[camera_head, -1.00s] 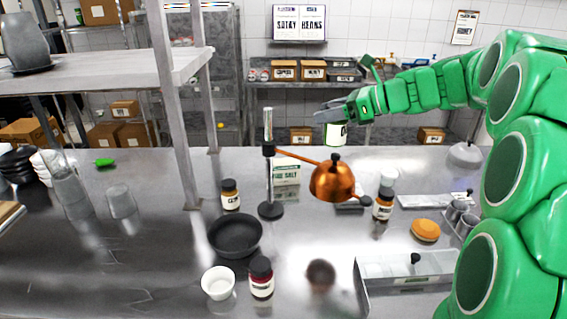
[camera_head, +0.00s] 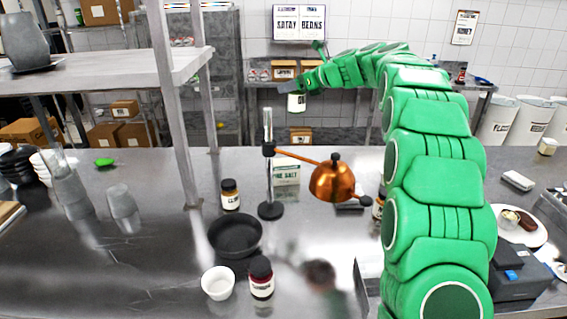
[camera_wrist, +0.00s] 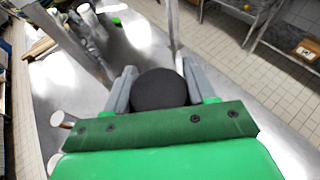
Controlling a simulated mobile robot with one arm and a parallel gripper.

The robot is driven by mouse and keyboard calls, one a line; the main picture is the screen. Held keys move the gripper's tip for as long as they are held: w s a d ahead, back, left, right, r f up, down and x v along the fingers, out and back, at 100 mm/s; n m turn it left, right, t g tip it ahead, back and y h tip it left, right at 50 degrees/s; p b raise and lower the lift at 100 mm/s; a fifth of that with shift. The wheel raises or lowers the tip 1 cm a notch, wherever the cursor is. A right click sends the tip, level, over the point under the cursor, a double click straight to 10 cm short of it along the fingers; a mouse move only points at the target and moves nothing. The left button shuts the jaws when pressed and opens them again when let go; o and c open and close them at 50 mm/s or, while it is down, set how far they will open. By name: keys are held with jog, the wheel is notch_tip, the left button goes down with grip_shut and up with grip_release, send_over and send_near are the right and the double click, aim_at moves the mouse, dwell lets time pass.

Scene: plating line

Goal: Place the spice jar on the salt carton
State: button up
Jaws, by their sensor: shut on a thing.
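The salt carton (camera_head: 287,173), white and green with "SALT" lettering, stands on the steel counter, partly hidden behind the heat lamp. My gripper (camera_head: 294,86) is shut on the spice jar (camera_head: 297,103), whose pale label shows below the fingers. They appear above the carton in the head view, with a visible gap between; their exact depth is hard to tell. In the wrist view my gripper (camera_wrist: 158,80) has both grey fingers against the jar's round black lid (camera_wrist: 160,89). The carton cannot be made out in the wrist view.
A copper heat lamp (camera_head: 334,180) on a post (camera_head: 269,165) stands in front of the carton. Two other jars (camera_head: 230,195) (camera_head: 261,279), a black pan (camera_head: 236,236) and a white bowl (camera_head: 218,283) occupy the nearer counter. A steel shelf (camera_head: 120,72) rises at left.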

jog(key=shift+w+a, duration=1.9)
jog(key=shift+w, duration=0.45)
jog(key=shift+m+t, duration=0.3)
notch_tip(320, 180, down, 21)
jog(key=shift+f, duration=0.1)
jog(key=shift+f, duration=0.1)
jog(key=o, duration=1.2)
jog(key=shift+s+d+r, duration=0.1)
jog(key=shift+r, duration=0.15)
jog(key=v, duration=1.1)
jog(key=shift+s+d+r, duration=0.2)
jog(key=shift+s+r, duration=0.05)
jog(key=shift+r, duration=0.05)
